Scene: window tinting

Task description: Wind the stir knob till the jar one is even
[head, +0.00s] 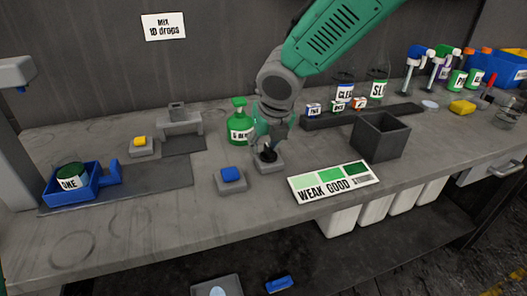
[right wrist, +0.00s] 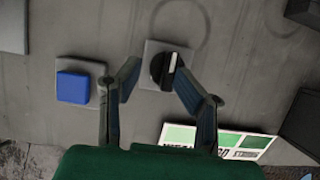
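The stir knob (right wrist: 160,69) is a round black knob with a pale bar, on a grey square base (head: 272,167) near the middle of the bench. My right gripper (head: 267,149) comes down over the knob from above. In the right wrist view its fingers (right wrist: 157,72) are apart on either side of the knob. The right finger is close to it and a gap shows at the left one. Contact is not clear. Jar one (head: 68,184), labelled ONE with dark green on top, sits in a blue holder (head: 91,187) at far left. My left gripper is not in view.
A blue button (head: 231,174) stands just left of the knob base, and a yellow button (head: 140,141) farther left. A WEAK/GOOD colour card (head: 334,180) lies to the right. A grey open box (head: 380,136) is at right.

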